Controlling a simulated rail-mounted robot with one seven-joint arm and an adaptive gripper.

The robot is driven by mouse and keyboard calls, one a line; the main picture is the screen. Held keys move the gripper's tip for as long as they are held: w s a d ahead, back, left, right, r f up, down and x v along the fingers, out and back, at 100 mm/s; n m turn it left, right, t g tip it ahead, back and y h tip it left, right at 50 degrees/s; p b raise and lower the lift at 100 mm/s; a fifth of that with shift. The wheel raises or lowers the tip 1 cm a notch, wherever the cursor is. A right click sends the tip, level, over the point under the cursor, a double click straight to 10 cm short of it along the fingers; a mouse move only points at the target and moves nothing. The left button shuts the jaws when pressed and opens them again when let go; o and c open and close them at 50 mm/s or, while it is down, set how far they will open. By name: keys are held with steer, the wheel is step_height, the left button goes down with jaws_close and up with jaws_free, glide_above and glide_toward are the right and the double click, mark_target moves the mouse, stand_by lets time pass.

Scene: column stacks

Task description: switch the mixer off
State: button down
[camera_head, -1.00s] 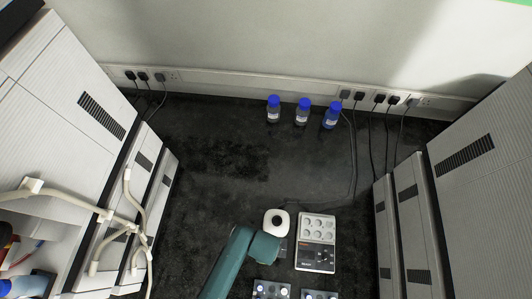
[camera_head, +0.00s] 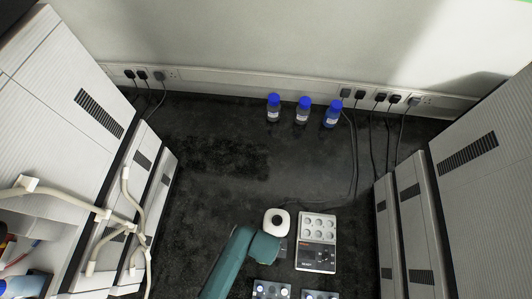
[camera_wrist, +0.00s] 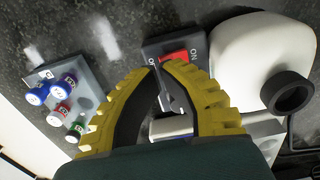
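The mixer (camera_wrist: 255,45) has a rounded white body with a black ring-shaped cup (camera_wrist: 290,92). It also shows in the head view (camera_head: 269,229). Its dark switch panel carries a red rocker switch (camera_wrist: 182,58) in the wrist view, with a white O at one end and ON at the other. My gripper (camera_wrist: 160,68) has yellow ribbed fingers with their tips brought together, holding nothing visible. The tips appear right at the switch's near edge and cover part of it. I cannot tell whether they touch it. In the head view my teal arm end hides the fingers.
A tube rack with coloured caps (camera_wrist: 63,97) stands left of my gripper in the wrist view. A white device with round wells (camera_head: 317,257) is close right of the mixer. Blue-capped bottles (camera_head: 303,112) stand at the back wall. The middle of the dark bench is clear.

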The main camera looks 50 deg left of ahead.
steer(key=shift+f+b, duration=0.75)
steer(key=shift+f, duration=0.45)
stand_by(0.3)
steer(key=shift+r, duration=0.1)
step_height(320, 180, up, 5)
steer(key=p, duration=0.5)
steer(key=shift+r+p, duration=0.1)
steer(key=shift+p, duration=0.3)
